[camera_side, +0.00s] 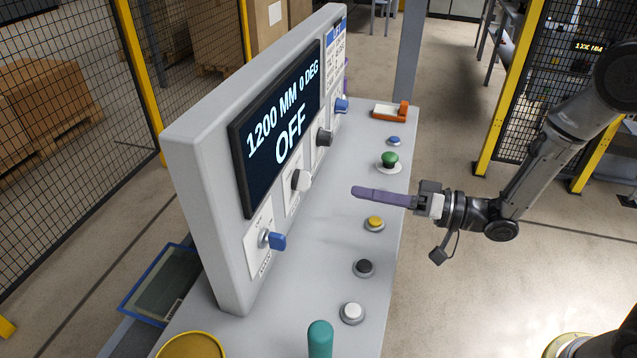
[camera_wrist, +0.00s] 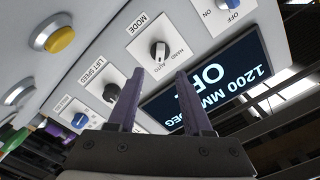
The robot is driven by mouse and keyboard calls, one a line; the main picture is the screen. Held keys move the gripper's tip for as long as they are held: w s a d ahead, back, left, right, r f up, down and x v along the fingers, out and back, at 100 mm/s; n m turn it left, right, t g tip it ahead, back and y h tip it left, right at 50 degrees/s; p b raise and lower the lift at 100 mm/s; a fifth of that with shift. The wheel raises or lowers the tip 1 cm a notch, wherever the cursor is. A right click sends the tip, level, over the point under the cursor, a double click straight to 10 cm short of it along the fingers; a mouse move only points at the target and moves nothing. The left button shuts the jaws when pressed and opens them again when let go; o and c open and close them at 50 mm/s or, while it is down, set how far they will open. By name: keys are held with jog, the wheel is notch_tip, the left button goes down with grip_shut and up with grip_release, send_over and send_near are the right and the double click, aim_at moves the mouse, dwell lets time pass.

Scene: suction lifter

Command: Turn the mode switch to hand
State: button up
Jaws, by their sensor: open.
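The mode switch (camera_wrist: 160,51) is a grey and dark knob on a white plate marked MODE, HAND and AUTO. In the wrist view its grip runs roughly up and down, the lower end near AUTO; the exact pointer setting is too small to be sure of. In the side view it is the pale knob (camera_side: 301,180) on the upright panel, below the display. My gripper (camera_wrist: 160,74) has two purple fingers, open and empty, aimed at the panel. In the side view my gripper (camera_side: 354,191) hangs over the desk, apart from the switch.
The display (camera_side: 282,120) reads 1200 MM 0 DEG and OFF. The black lift speed knob (camera_wrist: 127,91) and blue on/off switch (camera_side: 274,240) flank the mode switch. A yellow button (camera_side: 374,223), green button (camera_side: 389,160) and other buttons stand on the desk below.

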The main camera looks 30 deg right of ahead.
aim_at(310, 183)
jog(key=x, duration=0.9)
jog(key=shift+a, duration=0.1)
grip_shut()
